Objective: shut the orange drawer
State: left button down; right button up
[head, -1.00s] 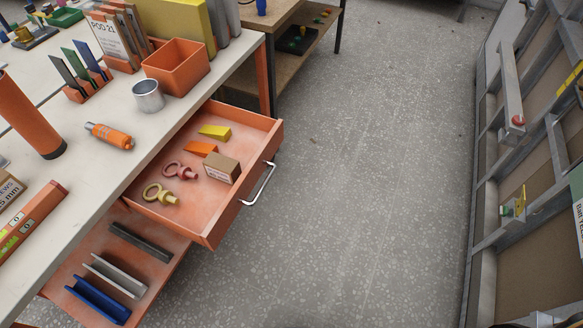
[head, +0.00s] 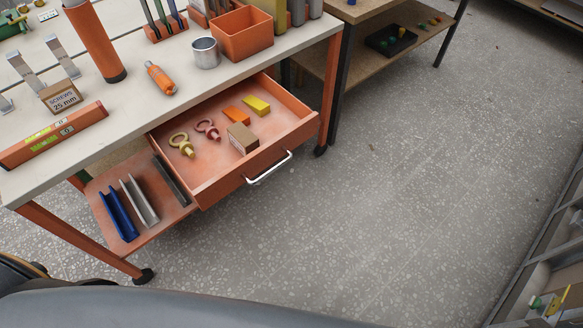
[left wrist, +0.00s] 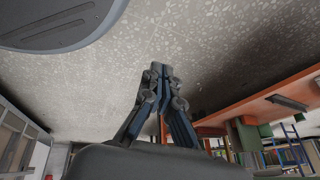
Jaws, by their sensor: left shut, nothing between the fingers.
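The orange drawer (head: 205,186) stands pulled out from the front of the workbench (head: 110,139) in the head view, with a silver bar handle (head: 268,168) on its front. Inside lie a yellow wedge (head: 257,105), an orange wedge (head: 237,115), a small cardboard box (head: 242,138), and a red and a yellow eye bolt (head: 181,144). My left gripper (left wrist: 161,70) shows in the left wrist view with its fingers together and empty, over speckled floor. It is apart from the drawer. My right gripper is in neither view.
A lower orange shelf (head: 118,178) holds blue, white and dark channels. A wooden shelf unit (head: 410,42) stands beyond the bench. Open speckled floor (head: 400,200) lies in front of the drawer. A grey metal frame (head: 540,270) borders the right side.

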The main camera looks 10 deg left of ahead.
pick_arm(q)
jog(key=w+d+r+m+t+h+b, duration=0.1)
jog(key=w+d+r+m+t, duration=0.15)
jog(key=w+r, duration=0.5)
jog(key=w+d+r+m+t+h, duration=0.1)
jog(key=w+d+r+m+t, duration=0.2)
jog(key=w+r, duration=0.4)
jog(key=w+d+r+m+t+h, duration=0.1)
jog(key=w+d+r+m+t, duration=0.15)
jog(key=r, duration=0.45)
jog(key=w+d+r+m+t+h+b, duration=0.1)
jog(key=w+r+m+h, duration=0.2)
jog(key=r, duration=0.5)
jog(key=w+d+r+m+t, duration=0.2)
jog(key=r+m, duration=0.2)
jog(key=r, duration=0.3)
jog(key=w+f+p, duration=0.1)
jog(key=w, duration=1)
jog(key=shift+w+d, duration=0.3)
jog(key=shift+d, duration=0.15)
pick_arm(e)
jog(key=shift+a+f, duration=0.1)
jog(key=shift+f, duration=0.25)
